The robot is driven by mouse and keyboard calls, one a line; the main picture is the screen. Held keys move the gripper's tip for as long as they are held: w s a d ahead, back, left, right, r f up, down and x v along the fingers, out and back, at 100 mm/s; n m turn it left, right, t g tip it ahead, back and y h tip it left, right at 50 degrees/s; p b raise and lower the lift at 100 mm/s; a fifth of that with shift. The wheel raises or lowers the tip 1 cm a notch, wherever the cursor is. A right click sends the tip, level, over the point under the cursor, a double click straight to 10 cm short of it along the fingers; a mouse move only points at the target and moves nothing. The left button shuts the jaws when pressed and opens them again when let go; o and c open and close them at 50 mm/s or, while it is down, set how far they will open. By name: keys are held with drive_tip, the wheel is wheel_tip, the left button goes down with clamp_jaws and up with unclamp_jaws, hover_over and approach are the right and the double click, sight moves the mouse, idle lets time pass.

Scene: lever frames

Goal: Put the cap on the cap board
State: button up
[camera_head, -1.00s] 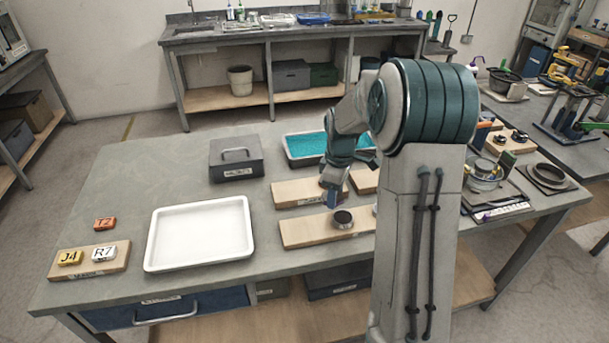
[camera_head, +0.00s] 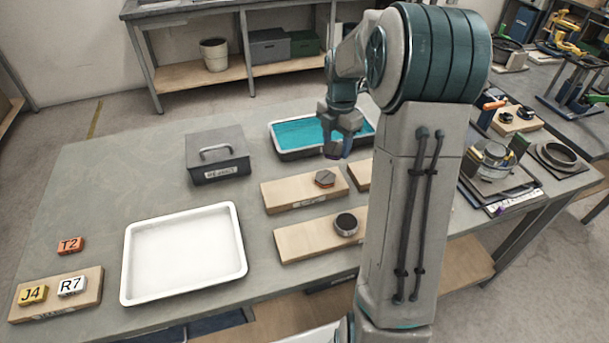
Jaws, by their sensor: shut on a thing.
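My gripper (camera_head: 337,150) is shut on a small dark piece, which looks like the cap (camera_head: 332,150). It is held in the air near the front edge of a blue-filled tray, above and beyond the wooden boards. A middle wooden board (camera_head: 285,196) carries a dark hexagonal piece (camera_head: 325,177). A front wooden board (camera_head: 295,240) carries a dark round piece with a metal rim (camera_head: 346,224). A third wooden board (camera_head: 358,176) is mostly hidden behind my arm. I cannot tell by label which is the cap board.
A white empty tray (camera_head: 128,270) lies left of the boards. A grey lidded box (camera_head: 218,165) stands behind it. The blue-filled tray (camera_head: 288,153) is at the back. My arm blocks the table's right side.

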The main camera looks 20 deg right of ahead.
drive_tip(key=p, duration=0.1)
hover_over(306, 185)
wheel_tip(306, 185, down, 5)
drive_tip(key=shift+w+d+r, duration=0.1)
drive_tip(key=shift+d+r, duration=0.05)
drive_tip(key=shift+r, duration=0.05)
drive_tip(key=shift+f, duration=0.25)
drive_tip(key=shift+f+p, duration=0.35)
drive_tip(key=shift+f, duration=1.55)
drive_tip(key=shift+f, duration=0.15)
drive_tip(key=o, duration=1.2)
drive_tip(key=shift+c, duration=0.2)
